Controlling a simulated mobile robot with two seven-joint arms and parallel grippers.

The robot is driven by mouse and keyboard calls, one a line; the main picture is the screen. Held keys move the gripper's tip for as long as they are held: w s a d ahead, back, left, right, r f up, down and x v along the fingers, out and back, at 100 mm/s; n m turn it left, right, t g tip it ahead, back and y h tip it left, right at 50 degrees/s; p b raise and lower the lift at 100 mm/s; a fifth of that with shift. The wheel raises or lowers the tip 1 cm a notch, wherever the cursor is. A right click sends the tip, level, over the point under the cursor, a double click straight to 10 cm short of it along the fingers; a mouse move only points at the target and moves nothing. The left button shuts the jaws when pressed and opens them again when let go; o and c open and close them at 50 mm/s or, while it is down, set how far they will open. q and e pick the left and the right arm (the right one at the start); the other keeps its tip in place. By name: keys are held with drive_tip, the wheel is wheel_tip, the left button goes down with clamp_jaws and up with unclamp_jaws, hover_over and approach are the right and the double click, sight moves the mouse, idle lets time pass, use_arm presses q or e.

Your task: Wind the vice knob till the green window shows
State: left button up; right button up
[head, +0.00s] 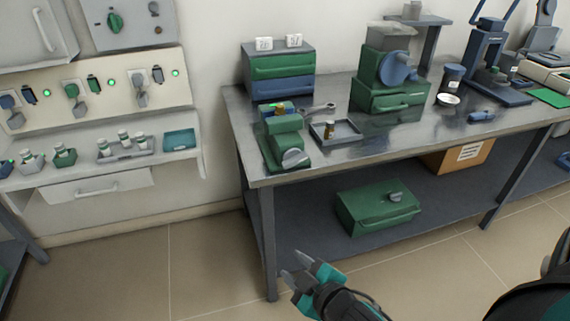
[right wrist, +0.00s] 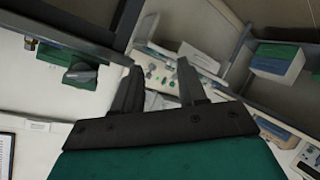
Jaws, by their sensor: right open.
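A green vice-like device (head: 284,142) stands at the left front corner of the grey metal table. A light grey round knob (head: 295,158) is on its front, low down. Its top is small and blurred, and I cannot make out a green window for sure. My right gripper (head: 296,267) is open and empty, below the tabletop and in front of the table's left leg, well apart from the knob. Its two dark fingers also show spread apart in the right wrist view (right wrist: 158,85), with nothing between them. My left gripper is not in view.
The metal table (head: 330,165) holds a wrench (head: 318,109), a small tray (head: 350,137) and a green machine (head: 385,95). A green box (head: 372,217) with a knob sits on the lower shelf. A wall panel with sockets (head: 90,90) is at left. The floor in front is clear.

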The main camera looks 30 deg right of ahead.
drive_tip(key=w+d+r+n+t+h+b, duration=0.2)
drive_tip(key=w+d+r+n, duration=0.2)
drive_tip(key=w+d+n, duration=0.15)
drive_tip(key=n+t+h+b, duration=0.2)
drive_tip(key=n+h, duration=0.1)
drive_tip(key=n, duration=0.4)
approach(294, 164)
drive_tip(key=shift+m, duration=0.35)
drive_tip(key=x, duration=0.8)
drive_tip(key=shift+w+d, duration=0.1)
drive_tip(key=shift+w, duration=0.2)
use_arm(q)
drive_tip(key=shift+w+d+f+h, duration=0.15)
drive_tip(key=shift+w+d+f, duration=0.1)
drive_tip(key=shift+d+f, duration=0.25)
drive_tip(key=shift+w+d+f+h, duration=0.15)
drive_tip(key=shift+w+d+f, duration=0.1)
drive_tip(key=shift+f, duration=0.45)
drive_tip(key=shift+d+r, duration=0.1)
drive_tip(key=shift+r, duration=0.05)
use_arm(e)
drive_tip(key=c, duration=0.7)
clamp_jaws()
drive_tip(key=shift+t+y, duration=0.3)
drive_tip(key=shift+y, duration=0.1)
